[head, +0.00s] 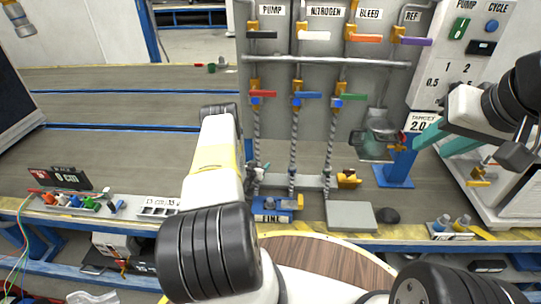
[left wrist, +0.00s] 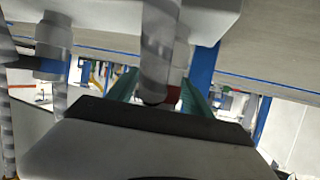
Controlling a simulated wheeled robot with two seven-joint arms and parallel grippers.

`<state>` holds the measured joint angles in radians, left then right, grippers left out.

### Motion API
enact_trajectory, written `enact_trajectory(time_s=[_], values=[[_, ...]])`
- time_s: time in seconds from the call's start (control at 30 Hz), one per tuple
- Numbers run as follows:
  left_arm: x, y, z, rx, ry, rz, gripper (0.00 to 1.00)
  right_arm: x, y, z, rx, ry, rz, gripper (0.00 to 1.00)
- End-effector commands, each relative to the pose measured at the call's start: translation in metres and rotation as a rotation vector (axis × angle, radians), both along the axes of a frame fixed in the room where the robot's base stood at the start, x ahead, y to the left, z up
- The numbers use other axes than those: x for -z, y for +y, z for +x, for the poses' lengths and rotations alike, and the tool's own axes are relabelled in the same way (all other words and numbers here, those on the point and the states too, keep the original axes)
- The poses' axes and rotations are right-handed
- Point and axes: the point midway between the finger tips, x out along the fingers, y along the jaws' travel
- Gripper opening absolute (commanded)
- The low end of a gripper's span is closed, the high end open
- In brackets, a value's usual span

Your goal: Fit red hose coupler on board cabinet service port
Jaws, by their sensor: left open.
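My left gripper (left wrist: 158,92) has its teal fingers apart in the left wrist view, on either side of a grey spiral hose (left wrist: 157,45). A red part, possibly the red coupler (left wrist: 173,95), shows between the fingers beside the hose's dark lower end; contact cannot be told. In the head view my left arm mostly hides this gripper, near the leftmost spiral hose (head: 252,140). My right gripper (head: 428,137) shows teal fingers near the blue stand (head: 397,165); its opening is unclear. The grey valve panel (head: 345,75) stands behind. I cannot make out the service port.
A blue block labelled LINE (head: 272,216) and a grey plate (head: 350,216) lie at the bench's front. A parts tray (head: 75,211) is at left. A glass-like vessel (head: 375,148) stands by the blue stand. The left bench surface (head: 110,110) is largely clear.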

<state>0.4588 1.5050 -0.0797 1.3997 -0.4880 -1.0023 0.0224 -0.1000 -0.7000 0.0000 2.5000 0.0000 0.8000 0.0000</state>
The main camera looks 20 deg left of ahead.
Motion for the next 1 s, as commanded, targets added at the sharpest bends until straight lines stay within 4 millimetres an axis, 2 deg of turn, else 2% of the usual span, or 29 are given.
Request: enact_trajectory(time_s=[0.03, 0.33, 0.77, 1.0], values=[[0.0, 0.0, 0.0, 0.0, 0.0, 0.0, 0.59, 0.0, 0.0, 0.0, 0.0, 0.0, 0.0, 0.36], [0.0, 0.0, 0.0, 0.0, 0.0, 0.0, 0.0, 0.0, 0.0, 0.0, 0.0, 0.0, 0.0, 0.36], [-0.006, 0.001, 0.001, 0.0, -0.002, 0.0, 0.0, 0.0, 0.0, 0.0, 0.0, 0.0, 0.0, 0.36], [-0.033, 0.001, 0.001, -0.001, -0.004, 0.0, 0.0, 0.0, 0.0, 0.0, 0.0, 0.0, 0.0, 0.36]])
